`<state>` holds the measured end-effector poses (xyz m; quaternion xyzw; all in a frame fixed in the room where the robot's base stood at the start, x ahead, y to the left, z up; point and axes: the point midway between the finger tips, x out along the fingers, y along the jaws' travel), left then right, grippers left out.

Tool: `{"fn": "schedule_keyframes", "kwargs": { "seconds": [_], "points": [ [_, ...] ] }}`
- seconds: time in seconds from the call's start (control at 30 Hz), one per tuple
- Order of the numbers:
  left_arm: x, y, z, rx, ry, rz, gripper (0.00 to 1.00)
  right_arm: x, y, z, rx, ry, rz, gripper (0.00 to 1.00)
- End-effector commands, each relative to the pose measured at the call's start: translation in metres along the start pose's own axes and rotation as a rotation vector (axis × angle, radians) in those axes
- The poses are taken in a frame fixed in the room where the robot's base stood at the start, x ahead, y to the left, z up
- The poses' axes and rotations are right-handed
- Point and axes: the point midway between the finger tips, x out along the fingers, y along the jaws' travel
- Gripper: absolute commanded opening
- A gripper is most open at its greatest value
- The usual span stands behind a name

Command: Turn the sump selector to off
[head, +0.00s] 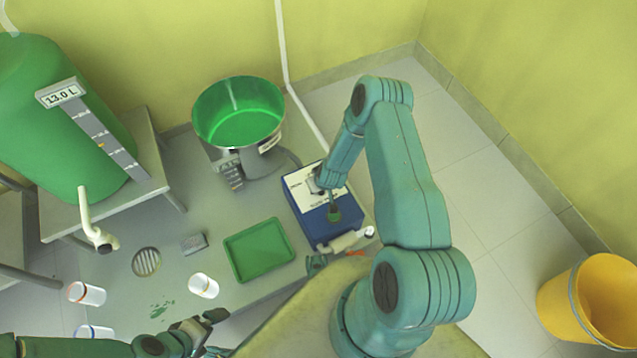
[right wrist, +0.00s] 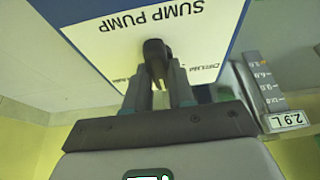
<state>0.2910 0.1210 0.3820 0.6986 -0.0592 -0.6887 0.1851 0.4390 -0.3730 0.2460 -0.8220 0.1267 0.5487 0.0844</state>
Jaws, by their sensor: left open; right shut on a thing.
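The sump pump box (head: 331,224) is blue with a white panel and stands on the floor right of the green tray. In the right wrist view its panel (right wrist: 120,47) reads SUMP PUMP upside down. The black selector knob (right wrist: 155,52) sticks out of the panel; smaller lettering beside it is only partly readable. My right gripper (right wrist: 160,82) is shut on the knob, its fingers on either side of it. In the head view my right arm partly covers the panel and knob. My left gripper (head: 205,327) is open and empty at the bottom, away from the box.
A green tray (head: 259,250) lies left of the box. White cups (head: 203,285) and a drain grate (head: 146,262) are on the floor.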

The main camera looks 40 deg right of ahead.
Motion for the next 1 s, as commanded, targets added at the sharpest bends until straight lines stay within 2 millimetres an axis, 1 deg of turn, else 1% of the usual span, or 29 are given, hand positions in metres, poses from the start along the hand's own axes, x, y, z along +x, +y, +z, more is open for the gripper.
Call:
{"fn": "schedule_keyframes", "kwargs": {
  "seconds": [0.17, 0.2, 0.27, 0.57, 0.67, 0.77, 1.0],
  "points": [
    [0.001, 0.0, 0.0, 0.0, 0.0, 0.0, 1.0, 0.001, 0.0, 0.0, 0.001, 0.001, 0.001, 0.0],
    [0.001, 0.0, 0.0, 0.0, 0.0, 0.0, 1.0, 0.001, 0.0, 0.0, 0.001, 0.001, 0.001, 0.3],
    [0.001, 0.0, 0.0, 0.0, 0.0, 0.0, 1.0, 0.001, 0.0, 0.0, 0.001, 0.001, 0.001, 0.49],
    [0.0, 0.0, 0.0, 0.0, 0.0, 0.0, 1.0, -0.001, 0.0, 0.0, 0.001, 0.0, 0.001, 0.49],
    [-0.004, 0.002, 0.0, 0.0, 0.0, 0.0, 1.0, -0.009, 0.0, -0.001, 0.001, 0.0, 0.001, 0.49],
    [-0.012, 0.005, 0.001, 0.001, -0.001, 0.0, 1.0, -0.027, 0.0, -0.002, 0.001, 0.001, 0.001, 0.49],
    [-0.036, 0.013, 0.001, 0.002, -0.001, 0.0, 1.0, -0.092, 0.0, -0.003, 0.0, 0.001, 0.001, 0.49]
  ]
}}
